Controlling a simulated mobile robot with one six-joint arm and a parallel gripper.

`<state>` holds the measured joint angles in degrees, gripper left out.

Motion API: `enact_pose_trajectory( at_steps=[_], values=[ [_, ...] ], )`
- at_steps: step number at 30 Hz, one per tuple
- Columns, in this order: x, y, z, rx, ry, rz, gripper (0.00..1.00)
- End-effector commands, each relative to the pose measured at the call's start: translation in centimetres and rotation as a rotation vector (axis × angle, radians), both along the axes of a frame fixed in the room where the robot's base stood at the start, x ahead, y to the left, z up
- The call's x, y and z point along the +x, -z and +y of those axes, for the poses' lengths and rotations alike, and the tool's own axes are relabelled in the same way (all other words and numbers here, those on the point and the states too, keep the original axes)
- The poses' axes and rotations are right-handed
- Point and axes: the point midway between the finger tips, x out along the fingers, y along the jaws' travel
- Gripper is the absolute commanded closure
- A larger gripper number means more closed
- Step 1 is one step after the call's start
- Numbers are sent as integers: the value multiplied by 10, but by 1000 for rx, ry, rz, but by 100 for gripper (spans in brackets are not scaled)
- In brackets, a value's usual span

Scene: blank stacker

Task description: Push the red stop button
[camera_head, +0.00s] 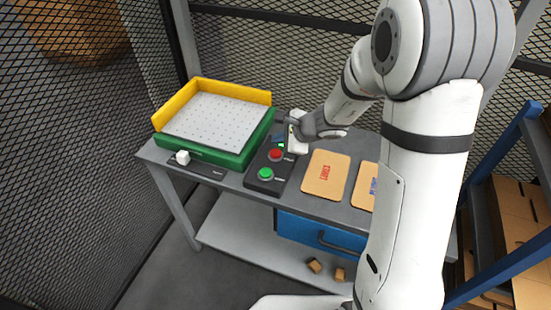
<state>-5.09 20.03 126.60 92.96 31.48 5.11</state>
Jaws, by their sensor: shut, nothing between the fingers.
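The red stop button (275,155) sits on a dark control box (258,184) on the grey table, behind the green button (265,174). My gripper (291,147) is shut and empty. It is close to the red button, at its right and slightly behind it in the picture. The fingertips are small and partly hidden by the gripper body. I cannot tell whether they touch the box or the button.
A tray (238,160) with yellow and green walls stands left of the box. A dark panel with a white knob (182,157) lies in front of it. Tan boards (326,174) lie to the right. A blue drawer (312,234) hangs below the tabletop. Mesh walls surround the table.

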Motion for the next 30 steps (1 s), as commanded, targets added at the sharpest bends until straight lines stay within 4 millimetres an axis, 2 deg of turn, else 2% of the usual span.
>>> enact_pose_trajectory(
  at_steps=[1,6,30],
  values=[
    [0,12,0,0,1,-2,100],
    [0,21,0,0,1,-2,100],
    [1,20,-1,0,2,-1,100]
  ],
)
